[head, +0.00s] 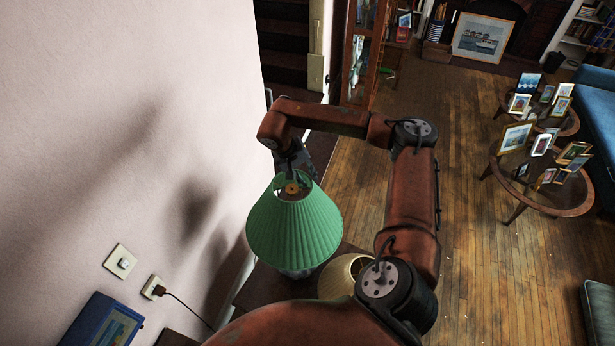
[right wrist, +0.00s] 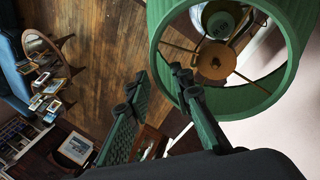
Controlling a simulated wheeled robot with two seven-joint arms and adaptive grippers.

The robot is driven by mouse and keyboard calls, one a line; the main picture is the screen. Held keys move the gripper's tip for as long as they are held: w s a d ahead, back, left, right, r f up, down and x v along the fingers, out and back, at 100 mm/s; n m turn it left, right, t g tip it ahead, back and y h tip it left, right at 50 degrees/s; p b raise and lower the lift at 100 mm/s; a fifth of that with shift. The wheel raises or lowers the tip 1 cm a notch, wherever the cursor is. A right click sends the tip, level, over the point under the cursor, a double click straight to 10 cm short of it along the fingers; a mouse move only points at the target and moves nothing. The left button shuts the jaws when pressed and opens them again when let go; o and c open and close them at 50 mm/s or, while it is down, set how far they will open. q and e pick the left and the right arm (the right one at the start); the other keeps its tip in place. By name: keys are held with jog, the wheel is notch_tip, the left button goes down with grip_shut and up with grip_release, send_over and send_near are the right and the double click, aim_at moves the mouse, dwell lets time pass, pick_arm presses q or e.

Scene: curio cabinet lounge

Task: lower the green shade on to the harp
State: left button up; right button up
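The green pleated shade (head: 295,232) hangs or rests upright over a pale lamp base (head: 297,272) near the wall. Its brass centre disc (head: 292,189) and spokes show through the top opening; the disc also shows in the right wrist view (right wrist: 215,61). The harp is hidden or cannot be made out, so I cannot tell whether the disc touches it. My right gripper (head: 298,172) is at the shade's top rim. In the right wrist view its fingers (right wrist: 160,80) are apart, with floor visible between them, one finger overlapping the green rim (right wrist: 160,50). My left gripper is out of view.
A cream shade (head: 343,276) stands close to the right of the green one on the dark table. The pale wall (head: 130,130) is close on the left, with a plugged cord (head: 185,308) and a blue box (head: 103,322). Round tables (head: 545,190) with picture frames stand far right.

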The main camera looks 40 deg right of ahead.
dwell(0.3)
jog(key=v, duration=1.2)
jog(key=shift+a, duration=0.1)
